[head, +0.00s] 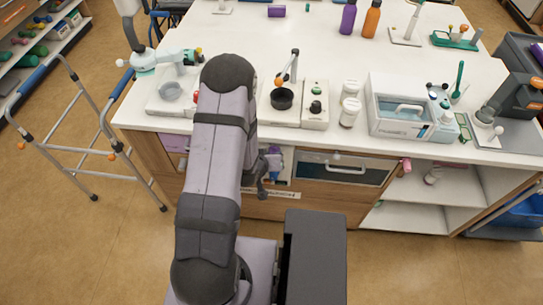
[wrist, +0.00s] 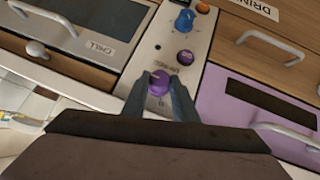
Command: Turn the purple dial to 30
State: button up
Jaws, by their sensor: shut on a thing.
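The purple dial (wrist: 159,80) sits on a pale control panel (wrist: 146,54) in the cabinet front, in the wrist view. My gripper (wrist: 161,83) has one finger on each side of the dial and is shut on it. Small marks are printed near the dial, too small to read, so its setting cannot be told. In the head view my arm hides the dial and most of the panel.
Along the panel are a blue knob (wrist: 184,20), a purple button (wrist: 184,56) and an orange button (wrist: 203,7). A drawer marked CHILL (wrist: 75,40) is on the left. A lilac drawer (wrist: 245,90) and wooden drawers are on the right, their handles sticking out.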

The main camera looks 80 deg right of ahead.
jog(key=shift+d, duration=0.1)
jog(key=o, duration=1)
jog(key=shift+o, duration=0.2)
jog(key=shift+r, duration=0.1)
jog(key=b+v, duration=0.1)
jog(key=v, duration=0.6)
jog(key=shift+w+r, duration=0.1)
